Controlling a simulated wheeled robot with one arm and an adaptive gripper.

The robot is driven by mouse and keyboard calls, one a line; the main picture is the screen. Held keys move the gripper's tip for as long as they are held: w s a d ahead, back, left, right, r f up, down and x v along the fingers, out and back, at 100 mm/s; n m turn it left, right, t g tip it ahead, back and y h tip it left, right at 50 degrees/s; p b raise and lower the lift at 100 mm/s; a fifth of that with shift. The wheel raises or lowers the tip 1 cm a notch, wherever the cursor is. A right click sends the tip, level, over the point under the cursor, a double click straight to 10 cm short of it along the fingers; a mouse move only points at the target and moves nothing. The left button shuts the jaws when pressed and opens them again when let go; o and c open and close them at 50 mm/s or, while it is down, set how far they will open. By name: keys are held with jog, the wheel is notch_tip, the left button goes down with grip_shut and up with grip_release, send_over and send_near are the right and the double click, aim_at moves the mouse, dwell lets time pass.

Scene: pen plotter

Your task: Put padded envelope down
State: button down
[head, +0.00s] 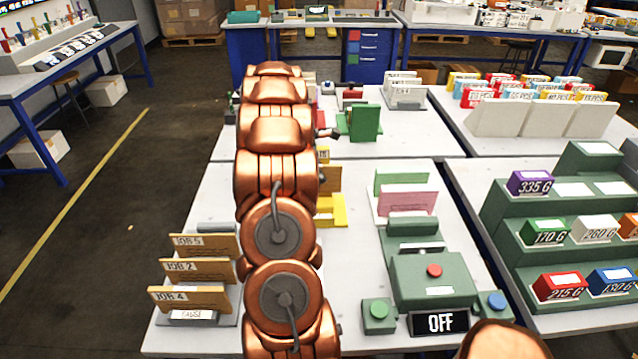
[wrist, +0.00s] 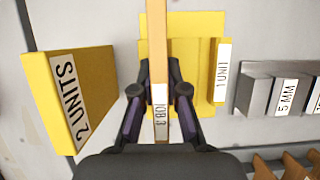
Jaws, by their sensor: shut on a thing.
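A thin tan padded envelope labelled JOB 3 (wrist: 158,60) stands on edge between the fingers of my gripper (wrist: 160,100) in the wrist view. The fingers are shut on it from both sides. It is above or in a yellow holder (wrist: 208,28); I cannot tell whether its lower edge touches. In the head view my copper arm hides my gripper; a tan piece (head: 330,179), probably the envelope, shows just right of the arm above the yellow holder (head: 338,212).
Yellow blocks marked 2 UNITS (wrist: 68,100) and 1 UNIT (wrist: 221,70) flank the envelope. Grey 5 MM blocks (wrist: 285,92) stand further right. JOB 5, JOB 2 and JOB 4 envelopes (head: 190,298) stand in a rack at left. A green machine (head: 432,280) is at right.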

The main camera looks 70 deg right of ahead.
aim_at(324, 192)
jog(key=shift+f+p, duration=0.4)
jog(key=shift+f, duration=1.5)
jog(key=c, duration=1.2)
grip_release()
